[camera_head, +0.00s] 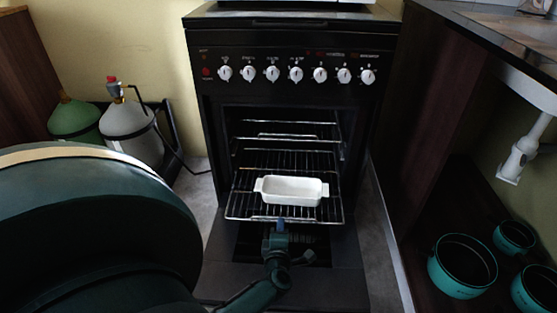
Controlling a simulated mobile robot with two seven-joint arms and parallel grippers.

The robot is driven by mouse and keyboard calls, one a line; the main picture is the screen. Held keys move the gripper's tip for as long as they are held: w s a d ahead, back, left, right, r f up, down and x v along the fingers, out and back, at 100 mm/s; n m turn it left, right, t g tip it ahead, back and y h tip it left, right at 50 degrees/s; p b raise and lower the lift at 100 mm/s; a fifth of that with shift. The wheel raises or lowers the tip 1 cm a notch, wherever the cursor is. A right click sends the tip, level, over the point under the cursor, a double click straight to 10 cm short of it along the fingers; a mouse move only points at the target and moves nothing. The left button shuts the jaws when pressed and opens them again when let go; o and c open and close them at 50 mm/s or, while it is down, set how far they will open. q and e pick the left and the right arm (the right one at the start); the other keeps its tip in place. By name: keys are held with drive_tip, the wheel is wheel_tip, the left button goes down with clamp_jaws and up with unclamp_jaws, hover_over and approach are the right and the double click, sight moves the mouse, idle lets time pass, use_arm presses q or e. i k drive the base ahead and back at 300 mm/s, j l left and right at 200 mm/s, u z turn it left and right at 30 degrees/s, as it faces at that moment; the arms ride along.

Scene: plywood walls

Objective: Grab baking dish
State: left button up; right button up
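A white rectangular baking dish (291,190) with small end handles sits on a pulled-out wire rack (238,207) of the black oven (291,93). The oven door (335,272) is folded down in front. My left gripper (282,228) is just in front of the rack's front edge, below and short of the dish, and appears apart from the dish. My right gripper is not in view.
A second rack (290,136) is higher inside the oven. Gas cylinders (132,132) stand left of the oven. Teal pots (462,266) sit on a low shelf at the right, below a white drain pipe (522,150). Dark cabinet sides flank the oven's right.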

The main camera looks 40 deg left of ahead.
sight(294, 190)
drive_tip(key=k+l, duration=0.7)
drive_tip(key=l, duration=0.2)
